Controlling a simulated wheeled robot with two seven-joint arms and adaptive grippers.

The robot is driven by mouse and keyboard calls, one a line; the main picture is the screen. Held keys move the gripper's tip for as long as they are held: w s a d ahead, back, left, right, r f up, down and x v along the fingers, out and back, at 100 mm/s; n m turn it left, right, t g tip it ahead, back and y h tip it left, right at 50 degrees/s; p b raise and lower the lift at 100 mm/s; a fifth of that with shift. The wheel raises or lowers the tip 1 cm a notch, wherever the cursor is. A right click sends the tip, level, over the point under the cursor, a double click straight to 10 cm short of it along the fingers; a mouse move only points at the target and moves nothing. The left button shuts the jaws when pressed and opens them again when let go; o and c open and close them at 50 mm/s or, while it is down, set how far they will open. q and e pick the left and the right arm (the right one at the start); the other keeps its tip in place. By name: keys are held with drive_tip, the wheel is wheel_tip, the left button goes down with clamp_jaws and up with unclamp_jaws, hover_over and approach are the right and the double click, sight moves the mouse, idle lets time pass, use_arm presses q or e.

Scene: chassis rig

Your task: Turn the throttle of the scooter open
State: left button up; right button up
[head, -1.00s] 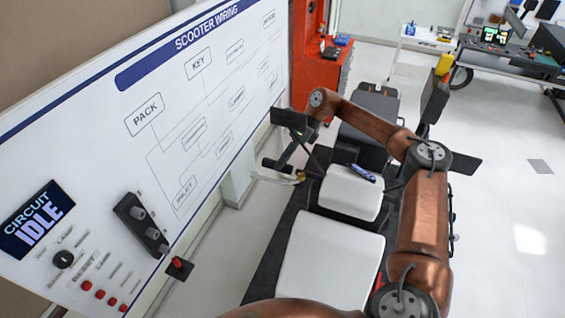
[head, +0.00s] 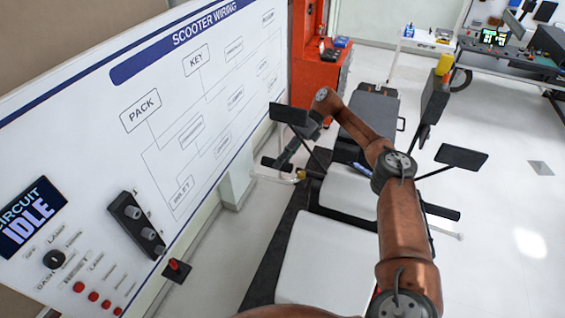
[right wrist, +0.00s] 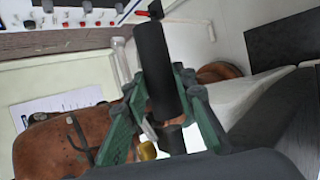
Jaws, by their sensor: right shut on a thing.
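The scooter stands in the middle of the head view, with white panels (head: 325,255) and a dark seat (head: 368,118). The throttle grip (head: 268,162) is the black handlebar grip at the left, beside a pale lever (head: 268,178). In the right wrist view the grip (right wrist: 157,70) is a black cylinder between green finger linkages. My right gripper (head: 284,160) is shut on it, its fingers (right wrist: 160,110) on either side. The arm crosses over the scooter, hiding part of the handlebar. How far the grip is turned cannot be told. My left gripper is out of view.
A wiring board (head: 140,150) stands along the left, its display (head: 30,218) reading "CIRCUIT IDLE". Two mirrors (head: 289,114) (head: 461,156) stick up from the handlebar. The other grip (head: 443,211) is at the right. A red cabinet (head: 318,75) stands behind. Floor at the right is clear.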

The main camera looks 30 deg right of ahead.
drive_tip(key=shift+w+r, duration=0.2)
drive_tip(key=shift+r, duration=0.1)
drive_tip(key=o, duration=1.2)
drive_tip(key=shift+w+f, duration=0.1)
drive_tip(key=shift+f, duration=0.05)
drive_tip(key=shift+c, duration=0.2)
drive_tip(key=shift+d, duration=0.1)
drive_tip(key=s+v, duration=0.1)
drive_tip(key=v, duration=0.6)
drive_tip(key=shift+w+r, duration=0.2)
drive_tip(key=shift+w, duration=0.2)
drive_tip(key=shift+d+r, duration=0.1)
